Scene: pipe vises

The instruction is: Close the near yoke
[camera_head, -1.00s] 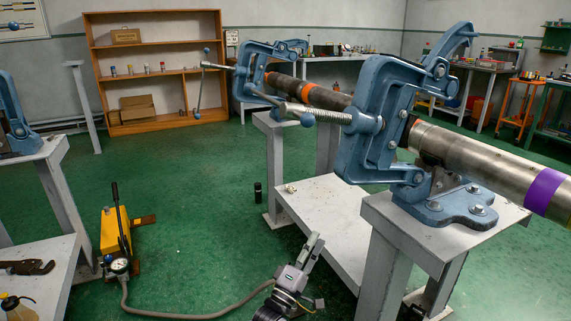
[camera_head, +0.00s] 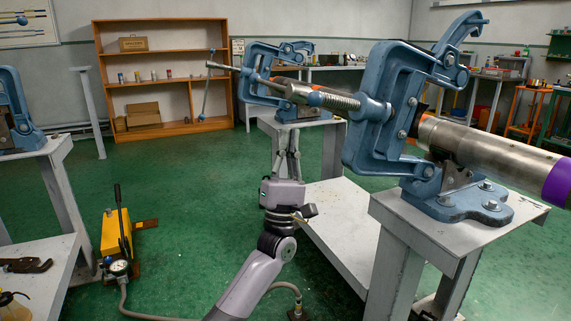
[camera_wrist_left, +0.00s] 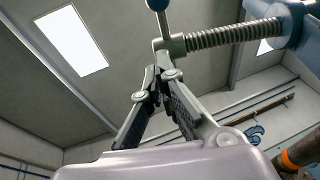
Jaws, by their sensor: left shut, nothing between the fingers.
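The near yoke (camera_head: 372,135) is a blue C-shaped frame. It stands swung out to the left of the steel pipe (camera_head: 490,152), above its base plate (camera_head: 455,204) on the near stand. A hooked blue arm (camera_head: 462,38) rises at its upper right. Its threaded screw (camera_head: 338,101) points left; the screw also shows in the wrist view (camera_wrist_left: 235,36), with a ball-ended handle. My left gripper (camera_head: 288,135) points upward, below and left of the screw. Its fingers (camera_wrist_left: 160,75) are shut and empty, close under the screw's handle end in the wrist view. My right gripper is out of view.
The far vise (camera_head: 256,72) stands behind on its own stand. Another blue vise (camera_head: 12,110) is at the left edge. A yellow pump (camera_head: 113,235) with a hose is on the green floor. A low white shelf (camera_head: 340,225) lies right of my arm.

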